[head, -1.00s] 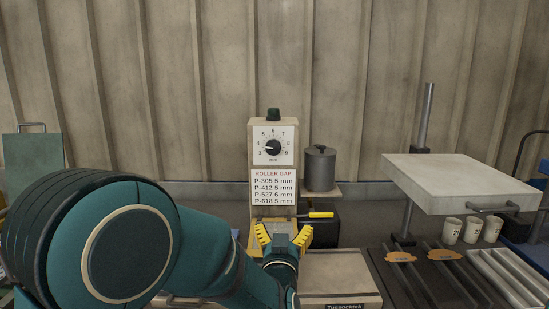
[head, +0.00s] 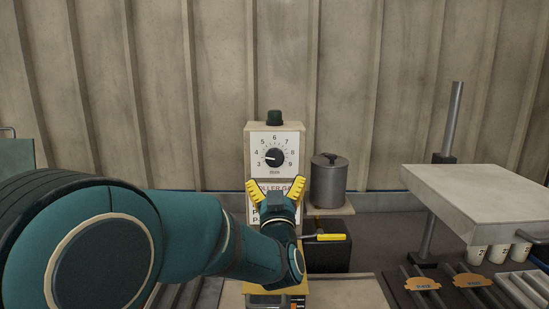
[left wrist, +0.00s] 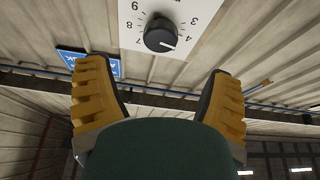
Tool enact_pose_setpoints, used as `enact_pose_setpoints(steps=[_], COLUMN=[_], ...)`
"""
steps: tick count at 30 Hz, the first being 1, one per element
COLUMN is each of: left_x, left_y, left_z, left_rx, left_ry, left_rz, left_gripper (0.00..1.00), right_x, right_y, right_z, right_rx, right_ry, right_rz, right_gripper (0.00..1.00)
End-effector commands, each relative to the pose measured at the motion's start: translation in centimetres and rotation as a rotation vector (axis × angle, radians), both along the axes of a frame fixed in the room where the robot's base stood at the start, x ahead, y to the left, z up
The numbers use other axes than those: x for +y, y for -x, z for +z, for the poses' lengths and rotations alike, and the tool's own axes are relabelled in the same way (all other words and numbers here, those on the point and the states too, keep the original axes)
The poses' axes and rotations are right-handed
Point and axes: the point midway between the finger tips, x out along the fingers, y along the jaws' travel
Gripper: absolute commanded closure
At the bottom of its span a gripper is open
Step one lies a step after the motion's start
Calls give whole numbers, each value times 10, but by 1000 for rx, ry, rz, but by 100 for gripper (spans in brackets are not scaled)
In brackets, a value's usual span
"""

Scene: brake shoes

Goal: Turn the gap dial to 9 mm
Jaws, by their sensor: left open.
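The gap dial is a black round knob (head: 274,158) on a white scale plate (head: 290,142) with numbers around it. Its white pointer aims left, at about 3 to 4. The knob also shows upside down at the top of the left wrist view (left wrist: 160,36), with its pointer toward the 4 side. My left gripper (head: 274,188) is open and empty, just below the dial in the head view, its yellow fingers spread and apart from the knob. In the left wrist view the fingers (left wrist: 160,88) stand wide either side below the knob. My right gripper is not in view.
A roller gap chart (head: 263,186) sits under the dial, mostly hidden by my gripper. A grey lidded pot (head: 328,182) stands on a small shelf right of the panel. A yellow-handled lever (head: 335,237) sticks out below. A pale raised plate (head: 480,195) is farther right.

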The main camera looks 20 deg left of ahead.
Motion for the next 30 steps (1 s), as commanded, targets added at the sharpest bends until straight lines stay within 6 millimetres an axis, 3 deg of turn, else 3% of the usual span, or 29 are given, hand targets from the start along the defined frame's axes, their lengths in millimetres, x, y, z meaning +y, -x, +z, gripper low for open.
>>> enact_pose_setpoints(steps=[6,13,18,28,29,30], left_x=[13,24,26,27,27,27], left_y=[-39,-69,-79,-81,-81,-81], left_z=[17,30,35,35,35,35], left_rx=[-1,-1,0,1,1,1], left_ry=[-2,-1,0,0,0,0], left_rz=[2,1,0,0,0,0], left_gripper=[18,18,18,18,25,39], right_x=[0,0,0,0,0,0], right_y=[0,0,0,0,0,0], right_z=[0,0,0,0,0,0], right_rx=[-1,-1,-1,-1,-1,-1], right_ry=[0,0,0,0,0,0], right_rz=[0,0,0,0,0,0], right_gripper=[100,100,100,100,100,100])
